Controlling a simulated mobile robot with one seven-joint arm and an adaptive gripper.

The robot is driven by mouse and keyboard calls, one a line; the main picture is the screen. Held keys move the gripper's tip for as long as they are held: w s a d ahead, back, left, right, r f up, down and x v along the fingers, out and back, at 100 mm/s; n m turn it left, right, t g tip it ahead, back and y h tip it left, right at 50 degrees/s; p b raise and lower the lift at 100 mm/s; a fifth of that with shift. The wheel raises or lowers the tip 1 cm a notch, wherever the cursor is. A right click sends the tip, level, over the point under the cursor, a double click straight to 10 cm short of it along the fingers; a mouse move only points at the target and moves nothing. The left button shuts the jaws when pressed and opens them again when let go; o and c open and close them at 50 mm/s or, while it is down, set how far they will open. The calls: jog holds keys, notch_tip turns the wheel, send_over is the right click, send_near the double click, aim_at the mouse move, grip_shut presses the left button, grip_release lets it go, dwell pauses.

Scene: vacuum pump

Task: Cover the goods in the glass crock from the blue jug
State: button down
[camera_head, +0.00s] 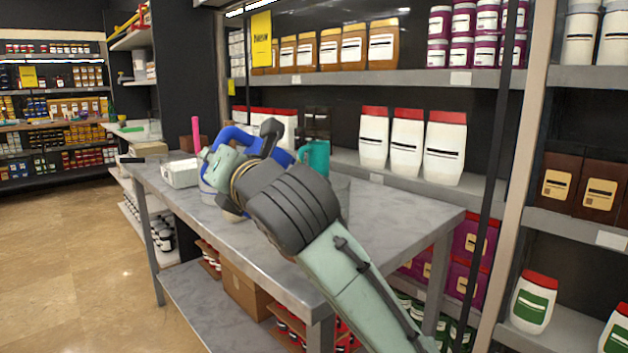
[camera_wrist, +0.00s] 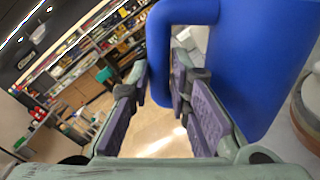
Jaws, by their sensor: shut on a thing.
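The blue jug (camera_head: 279,155) is held above the grey table, partly hidden behind my arm in the head view. In the wrist view the jug's blue body (camera_wrist: 255,65) fills the upper right, and its handle (camera_wrist: 158,55) passes between the fingers. My gripper (camera_wrist: 168,95) is shut on this handle. A round, pale, clear-looking vessel (camera_head: 208,190), probably the glass crock, stands on the table below my gripper, mostly hidden by it. A rounded rim (camera_wrist: 301,112) shows beside the jug at the right of the wrist view. The goods and any liquid cannot be made out.
The grey table (camera_head: 385,215) has free room at its right end. A white box (camera_head: 180,174) stands to the left, with a pink upright item (camera_head: 196,134) near it. A teal mug (camera_head: 318,158) stands behind my arm. Stocked shelves (camera_head: 400,183) run close behind the table.

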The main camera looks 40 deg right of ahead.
aim_at(230, 134)
jog(key=shift+s+d+r+m+p, duration=0.1)
jog(key=shift+d+r+m+p, duration=0.3)
jog(key=shift+r+p, duration=0.15)
jog(key=shift+d+r+m+p, duration=0.25)
jog(key=shift+r+m+p, duration=0.15)
jog(key=shift+r+p, duration=0.15)
jog(key=shift+s+d+r+m+p, duration=0.1)
jog(key=shift+d+r+m+p, duration=0.3)
jog(key=shift+r, duration=0.35)
jog(key=shift+d+m+p, duration=0.2)
jog(key=shift+m+p, duration=0.1)
jog(key=shift+m, duration=0.1)
jog(key=a+f+n+b, duration=0.3)
jog(key=f+n+b, duration=0.1)
jog(key=f+b, duration=0.3)
jog(key=w+a+f+n+b, duration=0.1)
jog(key=a+f+n+b, duration=0.3)
jog(key=f, duration=0.4)
jog(key=n+b, duration=0.1)
jog(key=b, duration=0.1)
jog(key=shift+f+n+b, duration=0.15)
jog(key=shift+n+b, duration=0.15)
jog(key=shift+b, duration=0.05)
jog(key=shift+a, duration=0.15)
